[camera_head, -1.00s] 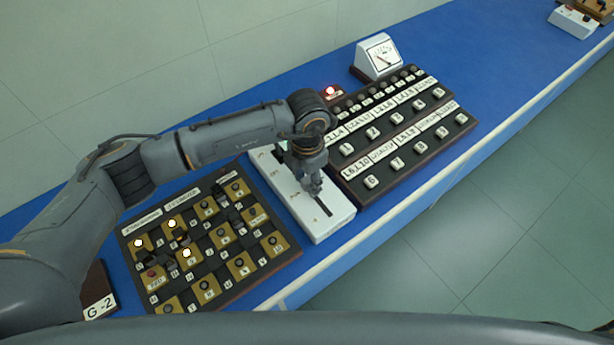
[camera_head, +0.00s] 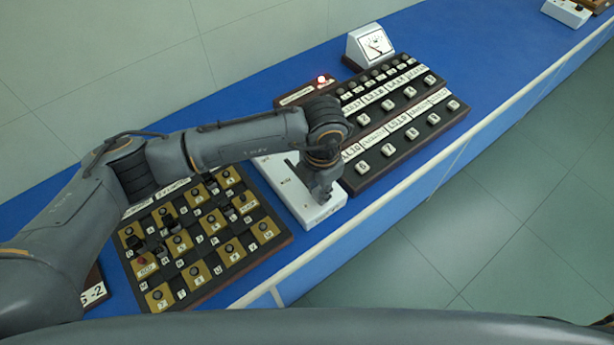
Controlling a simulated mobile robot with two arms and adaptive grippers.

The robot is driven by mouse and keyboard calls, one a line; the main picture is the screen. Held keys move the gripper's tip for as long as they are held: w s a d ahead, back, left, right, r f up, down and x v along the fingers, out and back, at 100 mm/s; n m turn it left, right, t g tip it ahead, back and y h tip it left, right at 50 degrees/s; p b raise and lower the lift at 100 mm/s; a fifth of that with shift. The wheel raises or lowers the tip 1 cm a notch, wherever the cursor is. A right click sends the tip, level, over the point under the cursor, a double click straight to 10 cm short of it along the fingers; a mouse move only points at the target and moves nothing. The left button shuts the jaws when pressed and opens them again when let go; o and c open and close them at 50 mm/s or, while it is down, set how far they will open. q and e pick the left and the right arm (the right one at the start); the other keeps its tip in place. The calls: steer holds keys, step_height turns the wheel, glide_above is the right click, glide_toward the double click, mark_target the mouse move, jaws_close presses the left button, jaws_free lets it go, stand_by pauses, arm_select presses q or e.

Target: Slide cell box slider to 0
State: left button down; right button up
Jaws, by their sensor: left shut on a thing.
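The white cell box (camera_head: 296,203) lies on the blue bench between two dark panels. My left gripper (camera_head: 321,196) is down at the near end of the box's top. It is shut on the slider, which the gripper and wrist hide. The slot and the far right part of the box are also mostly covered by my arm. Small marks show on the box's top, but they are too small to read. My right gripper is not in view.
A dark panel with brass squares and knobs (camera_head: 208,243) stands left of the box. A panel with white buttons (camera_head: 404,136) stands to the right. A lit red lamp (camera_head: 321,79) and a white meter (camera_head: 371,45) are behind. The bench's front edge is close to the box.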

arm_select(q)
steer(key=shift+s+d, duration=0.35)
steer(key=shift+w+a, duration=0.15)
steer(key=shift+w+a+f, duration=0.1)
steer(key=shift+a, duration=0.05)
steer(key=c, duration=1.2)
jaws_free()
steer(key=shift+s+d, duration=0.2)
steer(key=shift+a, duration=0.1)
steer(key=shift+w, duration=0.1)
step_height(320, 180, up, 12)
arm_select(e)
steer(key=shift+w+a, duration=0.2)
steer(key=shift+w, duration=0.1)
